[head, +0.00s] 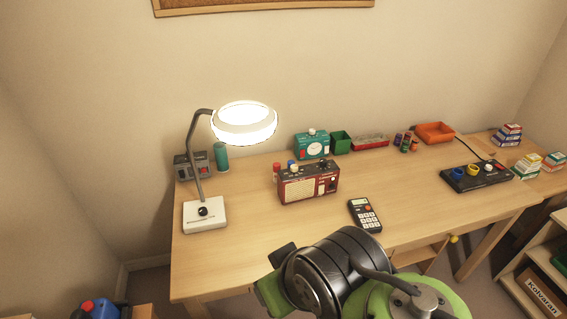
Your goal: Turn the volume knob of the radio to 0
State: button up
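The radio (308,186) is a dark red box with a cream speaker grille on its front. It stands upright near the middle of the wooden desk. Small dark knobs show on the right part of its front and along its top. Which one is the volume knob, and where any pointer stands, is too small to tell. My arm, black and green, fills the bottom middle of the head view, in front of the desk and well apart from the radio.
A lit lamp (205,214) stands left of the radio, its head raised above the desk (240,260). A calculator (364,214) lies to the right in front. A teal box (312,146) is close behind. The desk directly before the radio is clear.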

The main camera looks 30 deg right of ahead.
aim_at(322, 162)
jog(key=z, duration=1.25)
